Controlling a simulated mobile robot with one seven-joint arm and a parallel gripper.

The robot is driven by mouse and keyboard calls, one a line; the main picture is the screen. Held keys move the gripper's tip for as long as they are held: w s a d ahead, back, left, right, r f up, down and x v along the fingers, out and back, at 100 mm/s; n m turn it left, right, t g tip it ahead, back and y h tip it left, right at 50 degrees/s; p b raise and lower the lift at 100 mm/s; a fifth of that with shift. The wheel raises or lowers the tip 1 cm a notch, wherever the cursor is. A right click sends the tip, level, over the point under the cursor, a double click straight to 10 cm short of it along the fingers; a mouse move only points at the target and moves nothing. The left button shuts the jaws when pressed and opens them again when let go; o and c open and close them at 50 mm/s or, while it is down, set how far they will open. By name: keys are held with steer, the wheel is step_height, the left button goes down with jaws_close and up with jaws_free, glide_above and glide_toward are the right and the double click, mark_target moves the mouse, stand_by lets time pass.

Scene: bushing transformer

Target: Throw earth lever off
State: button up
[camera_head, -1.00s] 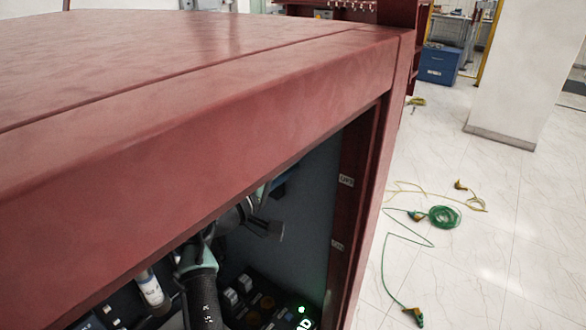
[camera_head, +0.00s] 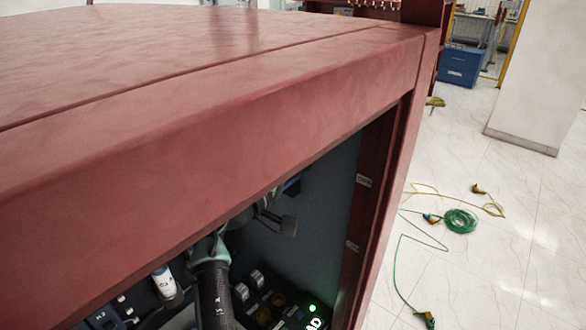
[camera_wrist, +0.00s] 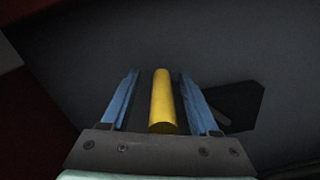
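A yellow bar (camera_wrist: 162,100), which looks like the earth lever's handle, lies between the two blue fingers of my gripper (camera_wrist: 159,73) in the wrist view. The fingers are apart, with a gap on each side of the bar, so my gripper is open around it. A dark angular plate (camera_wrist: 248,108) with a slot-like mark is on the grey wall to the right of the fingers. In the head view my arm reaches into the red cabinet (camera_head: 230,130); the top hides the lever and most of my gripper.
A control panel (camera_head: 265,300) with switches and a lit green lamp is low inside the cabinet, near my arm. The red frame post (camera_head: 385,200) borders the opening on the right. Green cable (camera_head: 459,221) and yellow cable lie on the floor outside.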

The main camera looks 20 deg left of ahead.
steer(key=shift+s+a+r, duration=0.1)
steer(key=shift+s+a, duration=0.3)
steer(key=shift+a, duration=0.25)
steer(key=d+b+v, duration=0.1)
steer(key=b+v, duration=0.3)
steer(key=v, duration=0.7)
steer(key=shift+s+a, duration=0.15)
steer(key=shift+s, duration=0.35)
